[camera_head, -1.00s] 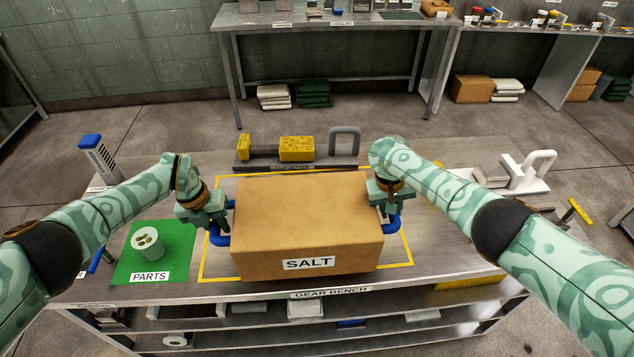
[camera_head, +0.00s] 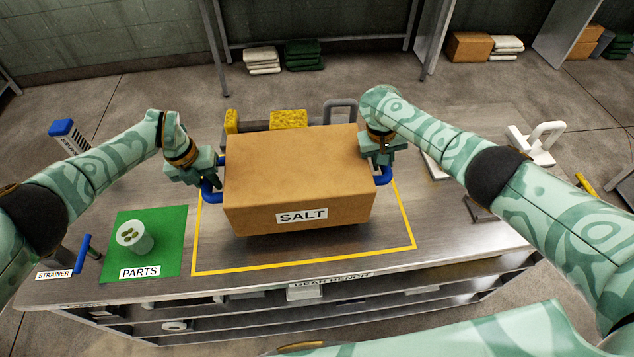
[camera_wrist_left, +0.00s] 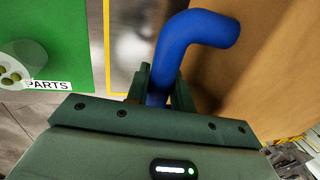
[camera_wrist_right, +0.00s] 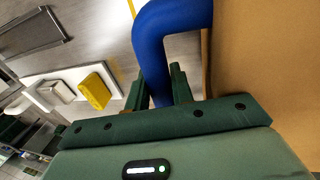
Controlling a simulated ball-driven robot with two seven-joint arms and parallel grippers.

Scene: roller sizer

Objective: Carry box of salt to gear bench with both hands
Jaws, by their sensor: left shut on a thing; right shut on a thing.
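The brown box of salt (camera_head: 295,172), labelled SALT, is over the gear bench (camera_head: 440,235), above the rear part of a yellow outlined rectangle (camera_head: 300,262). A dark shadow shows under its front edge; I cannot tell whether its underside touches the bench. My left gripper (camera_head: 205,178) is shut on the blue handle (camera_wrist_left: 185,50) on the box's left side. My right gripper (camera_head: 385,165) is shut on the blue handle (camera_wrist_right: 165,45) on its right side. The box looks about level.
A green PARTS mat (camera_head: 150,225) with a white cup (camera_head: 134,236) lies left of the outline. A blue-topped device (camera_head: 70,138) stands at the back left. A yellow block (camera_head: 288,119) and a grey loop (camera_head: 340,111) stand close behind the box. A white clamp-like tool (camera_head: 535,145) is at right.

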